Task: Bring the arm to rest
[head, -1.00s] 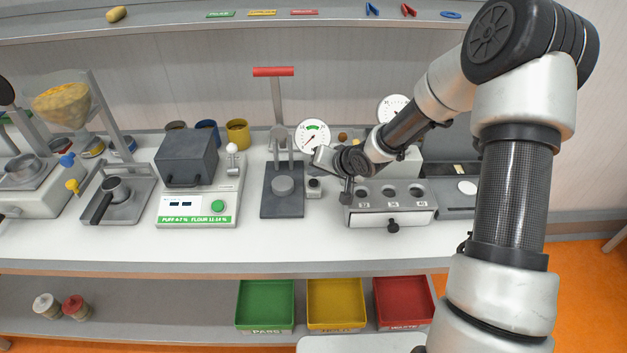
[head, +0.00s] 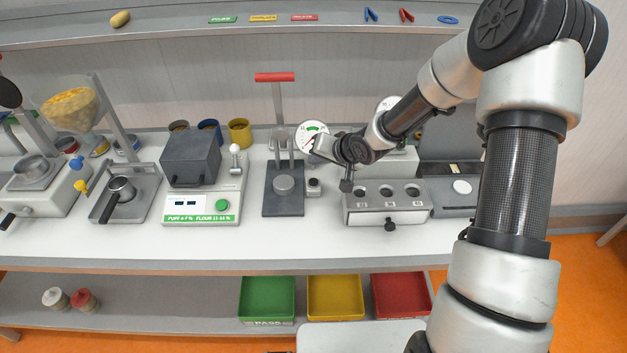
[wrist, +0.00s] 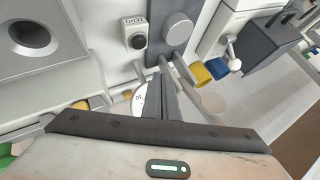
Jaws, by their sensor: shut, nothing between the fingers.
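My one arm reaches in from the right in the head view and bends down over the back of the white bench (head: 290,235). My gripper (wrist: 163,75) is shut and empty; its two fingers lie together in the wrist view. It hangs in the air near the round dial gauge (head: 313,137), between the red-handled press (head: 283,203) and the grey block with round holes (head: 387,215). My wrist partly covers the gauge. The fingertips are hard to make out in the head view.
Left of the press are a dark-lidded tester (head: 190,160), a portafilter-like cup on a plate (head: 121,189) and a hopper (head: 70,108). Cups (head: 240,132) stand behind. Green (head: 267,300), yellow (head: 335,298) and red (head: 402,296) bins sit below. The front bench strip is clear.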

